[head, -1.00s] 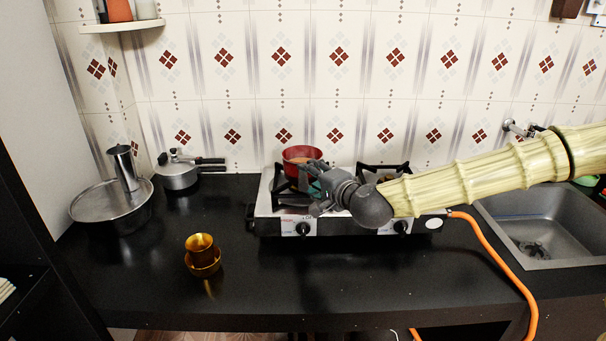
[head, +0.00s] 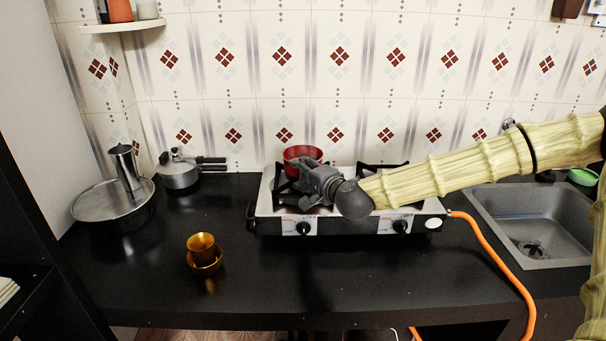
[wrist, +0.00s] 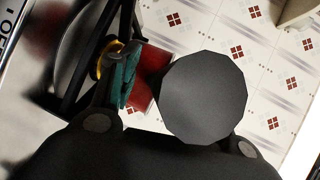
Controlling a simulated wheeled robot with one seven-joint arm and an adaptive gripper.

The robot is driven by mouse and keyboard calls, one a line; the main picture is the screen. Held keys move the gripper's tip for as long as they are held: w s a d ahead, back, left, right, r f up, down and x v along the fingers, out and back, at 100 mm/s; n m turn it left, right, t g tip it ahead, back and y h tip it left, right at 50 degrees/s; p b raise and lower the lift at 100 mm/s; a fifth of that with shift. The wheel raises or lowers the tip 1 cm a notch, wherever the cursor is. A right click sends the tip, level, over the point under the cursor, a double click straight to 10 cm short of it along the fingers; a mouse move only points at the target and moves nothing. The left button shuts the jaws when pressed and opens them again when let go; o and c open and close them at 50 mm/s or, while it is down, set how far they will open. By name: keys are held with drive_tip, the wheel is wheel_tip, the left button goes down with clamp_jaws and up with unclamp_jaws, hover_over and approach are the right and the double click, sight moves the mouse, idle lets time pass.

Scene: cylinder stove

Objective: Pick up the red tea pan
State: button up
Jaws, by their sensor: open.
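The red tea pan (head: 303,154) sits at the back of the stove's left burner in the head view. My gripper (head: 310,182) is directly in front of it, over the left burner, and covers its lower front. The gripper is open, and I see nothing held in it. In the wrist view part of the red pan (wrist: 152,77) shows behind a teal piece (wrist: 124,80) and a dark many-sided shape (wrist: 203,97). I cannot tell what these two are, or whether a finger touches the pan. The pan's handle is not clearly visible.
The two-burner stove (head: 345,225) has raised black grates. A pressure cooker (head: 180,172), a large steel pan (head: 85,203) and a golden cup (head: 201,246) stand to the left. An orange hose (head: 490,252) and the sink (head: 535,225) are at right. The front middle counter is clear.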

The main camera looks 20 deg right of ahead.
clamp_jaws()
drive_tip(key=shift+r, duration=0.1)
drive_tip(key=shift+r, duration=0.1)
drive_tip(key=shift+r, duration=1.3)
drive_tip(key=s+a+r+b, duration=0.2)
drive_tip(key=s+a, duration=0.6)
drive_tip(key=s, duration=0.5)
drive_tip(key=shift+s+a+b, duration=0.25)
drive_tip(key=shift+a+b, duration=0.05)
drive_tip(key=shift+b, duration=0.15)
drive_tip(key=shift+r, duration=0.1)
drive_tip(key=c, duration=0.7)
unclamp_jaws()
clamp_jaws()
